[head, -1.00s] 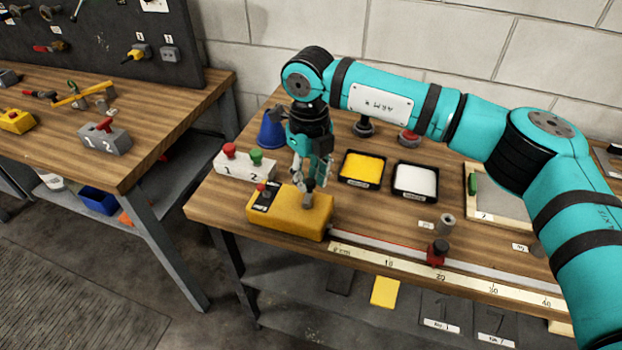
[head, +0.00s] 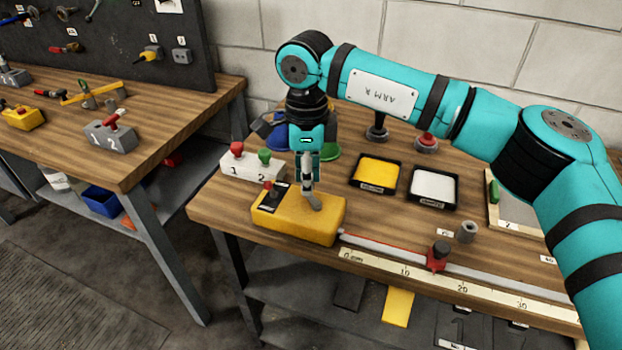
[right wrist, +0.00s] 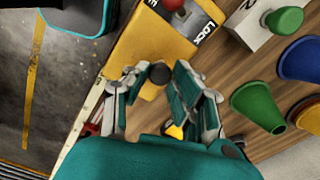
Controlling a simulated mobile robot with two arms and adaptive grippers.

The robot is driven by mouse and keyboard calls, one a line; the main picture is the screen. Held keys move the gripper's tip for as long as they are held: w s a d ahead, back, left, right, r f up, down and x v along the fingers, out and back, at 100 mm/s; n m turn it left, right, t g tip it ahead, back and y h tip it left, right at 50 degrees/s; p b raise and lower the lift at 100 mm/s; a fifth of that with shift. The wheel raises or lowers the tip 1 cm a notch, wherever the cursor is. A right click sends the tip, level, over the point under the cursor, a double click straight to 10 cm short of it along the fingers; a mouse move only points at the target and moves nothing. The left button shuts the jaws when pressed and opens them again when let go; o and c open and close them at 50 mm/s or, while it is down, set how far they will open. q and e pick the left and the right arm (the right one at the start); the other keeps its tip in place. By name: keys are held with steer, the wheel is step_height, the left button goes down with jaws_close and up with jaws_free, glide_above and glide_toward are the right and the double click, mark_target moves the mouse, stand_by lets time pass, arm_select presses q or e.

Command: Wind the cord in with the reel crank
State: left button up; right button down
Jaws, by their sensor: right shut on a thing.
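The yellow reel box (head: 297,218) sits at the near left of the right bench, with a grey crank (head: 313,203) on top. My right gripper (head: 309,186) reaches down over it, shut on the crank's dark knob (right wrist: 160,73), which shows between the fingertips in the right wrist view. A red cord (head: 385,241) runs from the box along a pale rail to a red slider with a black knob (head: 438,256). The slider stands between the 10 and 20 marks of the ruler (head: 480,293). My left gripper is not in view.
A white block with red and green buttons (head: 252,167) stands close behind the box. A yellow tray (head: 376,172) and a white tray (head: 434,187) lie to the right. A grey cylinder (head: 467,232) stands behind the rail.

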steer(key=n, duration=0.3)
steer(key=n+b, duration=0.1)
steer(key=shift+s+a+n, duration=0.3)
steer(key=shift+s+a, duration=0.05)
steer(key=shift+s, duration=0.05)
steer(key=n, duration=0.2)
steer(key=s+n, duration=0.1)
steer(key=n, duration=0.1)
steer(key=shift+a+n+b, duration=0.15)
steer(key=shift+n+b, duration=0.15)
steer(key=shift+b, duration=0.05)
steer(key=n, duration=0.2)
steer(key=s+n, duration=0.1)
steer(key=n, duration=0.1)
steer(key=shift+r+n+b, duration=0.1)
steer(key=shift+n+b, duration=0.2)
steer(key=shift+b, duration=0.05)
steer(key=shift+s+d+n, duration=0.15)
steer(key=shift+s+n, duration=0.05)
steer(key=shift+n, duration=0.7)
steer(key=shift+s+d+n, duration=0.1)
steer(key=shift+s+n, duration=0.1)
steer(key=shift+n, duration=0.7)
steer(key=c, duration=1.1)
jaws_free()
steer(key=shift+s, duration=0.1)
step_height(320, 180, up, 12)
